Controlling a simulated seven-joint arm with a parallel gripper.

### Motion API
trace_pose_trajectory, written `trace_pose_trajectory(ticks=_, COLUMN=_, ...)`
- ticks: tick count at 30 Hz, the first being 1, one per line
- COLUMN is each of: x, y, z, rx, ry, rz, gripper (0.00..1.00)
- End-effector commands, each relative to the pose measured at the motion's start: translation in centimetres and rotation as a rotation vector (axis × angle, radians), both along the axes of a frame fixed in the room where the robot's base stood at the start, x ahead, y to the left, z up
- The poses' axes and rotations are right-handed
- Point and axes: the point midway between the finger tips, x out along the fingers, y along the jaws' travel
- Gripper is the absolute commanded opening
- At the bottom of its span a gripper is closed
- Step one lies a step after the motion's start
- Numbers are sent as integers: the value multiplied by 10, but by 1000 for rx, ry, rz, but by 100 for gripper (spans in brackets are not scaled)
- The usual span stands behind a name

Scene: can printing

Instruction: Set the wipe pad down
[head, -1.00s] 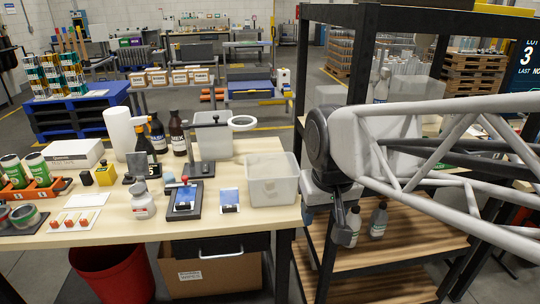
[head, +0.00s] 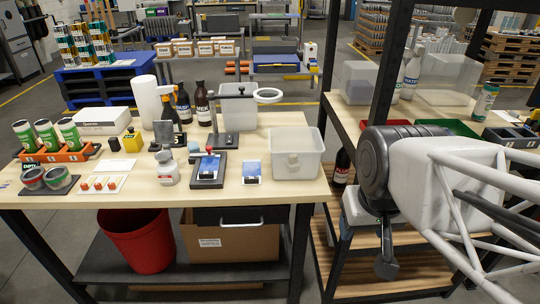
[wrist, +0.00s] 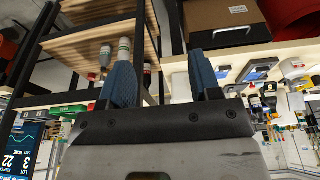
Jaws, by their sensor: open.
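My gripper (head: 387,266) hangs at the right end of the bench, over the front of the wooden shelf unit and apart from the bench items. In the wrist view its two blue fingers (wrist: 162,82) stand wide apart with nothing between them. A clear bin (head: 311,166) stands at the bench's right end. A small pale lump (head: 293,160) shows at the bin; I cannot tell whether it is the wipe pad. A blue and white flat piece (head: 251,172) lies left of the bin. A black fixture (head: 208,170) with a blue plate is beside it.
A white jar (head: 166,170), bottles (head: 202,104) and an orange can rack (head: 56,155) stand farther left. The shelf's black post (head: 380,70) is close behind my arm. A red waste bucket (head: 135,238) is under the bench.

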Motion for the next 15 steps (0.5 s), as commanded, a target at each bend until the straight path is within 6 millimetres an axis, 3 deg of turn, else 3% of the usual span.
trace_pose_trajectory(ticks=8, x=17, y=4, z=6, rx=-1, ry=-4, rz=11, gripper=57)
trace_pose_trajectory(ticks=15, x=65, y=16, z=20, rx=-1, ry=-13, rz=42, gripper=57)
